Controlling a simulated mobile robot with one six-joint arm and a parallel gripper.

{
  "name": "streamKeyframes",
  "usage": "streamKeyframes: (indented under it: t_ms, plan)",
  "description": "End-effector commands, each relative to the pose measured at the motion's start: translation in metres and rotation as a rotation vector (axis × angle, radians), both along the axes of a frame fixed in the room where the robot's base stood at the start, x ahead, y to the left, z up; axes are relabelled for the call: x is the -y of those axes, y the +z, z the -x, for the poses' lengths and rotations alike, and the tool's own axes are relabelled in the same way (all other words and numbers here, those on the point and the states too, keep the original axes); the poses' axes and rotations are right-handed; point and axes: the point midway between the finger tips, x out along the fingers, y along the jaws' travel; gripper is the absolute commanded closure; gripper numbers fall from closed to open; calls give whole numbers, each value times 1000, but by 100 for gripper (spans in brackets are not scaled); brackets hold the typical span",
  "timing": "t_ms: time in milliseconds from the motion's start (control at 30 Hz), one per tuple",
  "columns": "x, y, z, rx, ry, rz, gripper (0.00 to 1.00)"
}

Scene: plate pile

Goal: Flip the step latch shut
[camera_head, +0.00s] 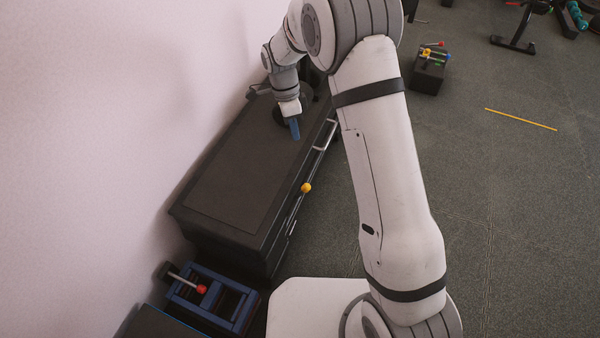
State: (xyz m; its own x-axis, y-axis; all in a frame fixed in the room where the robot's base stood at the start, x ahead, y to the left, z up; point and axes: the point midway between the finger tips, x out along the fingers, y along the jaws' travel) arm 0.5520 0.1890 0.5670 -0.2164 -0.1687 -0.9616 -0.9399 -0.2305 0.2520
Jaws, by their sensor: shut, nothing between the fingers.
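The step (238,180) is a long black box with a flat dark top, standing along the wall. A yellow knob (306,187) sits at its right long edge, seemingly on the latch lever. The lever itself is too small for me to tell its exact angle. My gripper (295,130) has blue fingers, which are shut with nothing between them. It points down over the far part of the step top, beyond and slightly left of the knob. I cannot tell whether the fingertips touch the top.
A grey metal handle (325,134) runs along the step's right side. Dark round plates (281,115) show behind my gripper. A blue frame with a red-knobbed lever (202,289) stands at the lower left. A black block with coloured knobs (429,72) stands on the open floor at right.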

Motion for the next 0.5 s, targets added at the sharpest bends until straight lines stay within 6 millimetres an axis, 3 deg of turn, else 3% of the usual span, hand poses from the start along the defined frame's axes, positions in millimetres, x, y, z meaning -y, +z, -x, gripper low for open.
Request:
streamKeyframes:
  t_ms: [33,200,367,500]
  plan:
    - [-7,-12,-3,-2,-29,16,100]
    - [-18,-30,-6,-1,-90,44,100]
    - [-15,-49,-1,-1,-97,47,100]
    - [-9,-78,6,-3,-96,49,100]
